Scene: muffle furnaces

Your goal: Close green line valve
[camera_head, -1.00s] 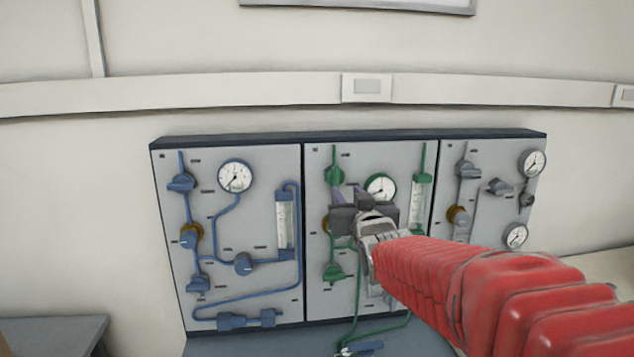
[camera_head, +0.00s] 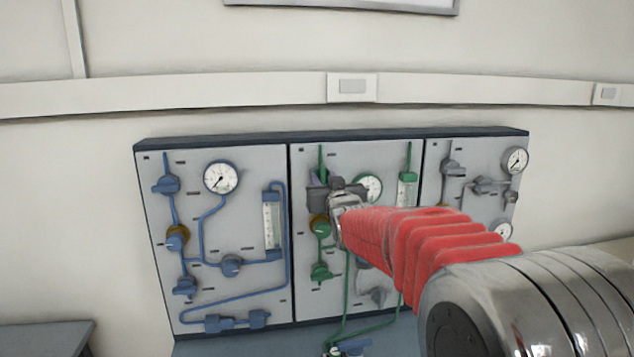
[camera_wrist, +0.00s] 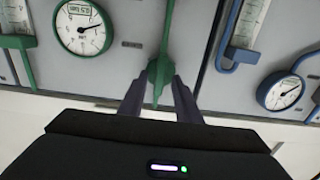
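The green line valve is the upper green valve on the middle panel. In the head view my gripper (camera_head: 322,182) is in front of it and hides most of it. In the wrist view its green handle (camera_wrist: 160,76) lies between the two fingers of my gripper (camera_wrist: 159,88), which point at the panel. The fingers stand apart, one on each side of the handle, with a narrow gap visible near its lower end. The handle runs along the line of the green pipe (camera_wrist: 167,25).
Below are a green-and-brass regulator (camera_head: 320,226) and a lower green valve (camera_head: 321,272). A green-rimmed gauge (camera_head: 369,187) and a flowmeter (camera_head: 408,190) are to the right. The blue panel (camera_head: 210,290) is on the left, and a grey-piped panel (camera_head: 478,150) is on the right.

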